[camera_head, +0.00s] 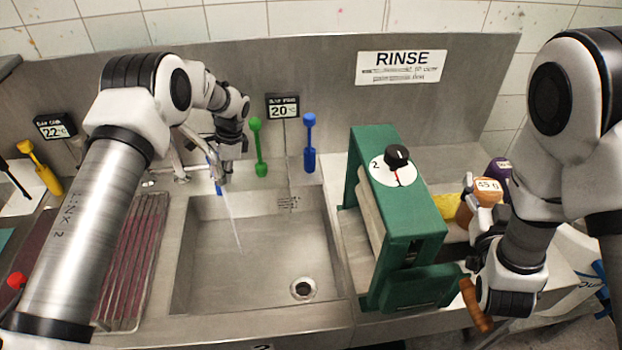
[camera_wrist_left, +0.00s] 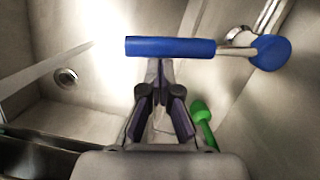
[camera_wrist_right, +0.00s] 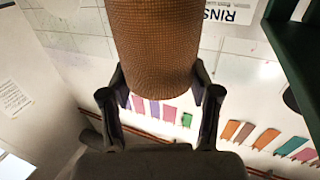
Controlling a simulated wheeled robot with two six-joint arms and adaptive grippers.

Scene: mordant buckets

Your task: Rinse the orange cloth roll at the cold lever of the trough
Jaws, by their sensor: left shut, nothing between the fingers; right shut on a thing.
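My left gripper (camera_head: 226,178) is at the tap over the trough (camera_head: 335,245). Its fingers (camera_wrist_left: 160,88) are shut and empty, tips close to a blue lever (camera_wrist_left: 170,47); I cannot tell if they touch. That lever also shows in the head view (camera_head: 214,168), partly behind the gripper. A thin stream of water (camera_head: 232,222) runs down into the trough. My right gripper (camera_wrist_right: 160,105) is shut on the orange-brown woven cloth roll (camera_wrist_right: 152,45), right of the green wringer; the roll's far end is out of the wrist frame.
The green wringer (camera_head: 405,225) with a black dial stands right of the trough. Green (camera_head: 258,145) and blue (camera_head: 309,140) paddle-like pieces stand behind the trough. A wire rack (camera_head: 130,260) is at left. The basin is clear.

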